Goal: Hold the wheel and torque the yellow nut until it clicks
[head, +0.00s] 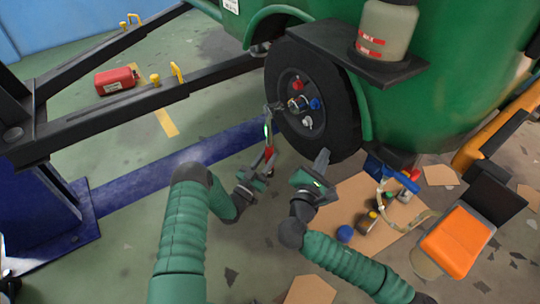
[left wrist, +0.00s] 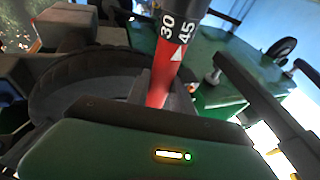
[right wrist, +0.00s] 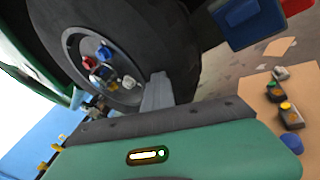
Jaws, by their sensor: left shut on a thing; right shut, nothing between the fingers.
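The black wheel (head: 335,110) is on the green vehicle, with red (head: 297,85), blue (head: 315,104) and white (head: 308,122) nuts at its hub. My left gripper (head: 266,168) is shut on the torque wrench, whose red part and 30/45 scale (left wrist: 172,45) show close up in the left wrist view. The wrench stands steeply, left of the wheel. My right gripper (head: 322,160) is shut and empty at the tyre's lower edge; its finger overlaps the tyre (right wrist: 185,60). Contact is unclear.
Cardboard (head: 350,205) with several small coloured parts lies on the floor below the wheel. A bottle (head: 385,30) sits on a dark shelf above the tyre. A dark beam (head: 130,108) runs along the left.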

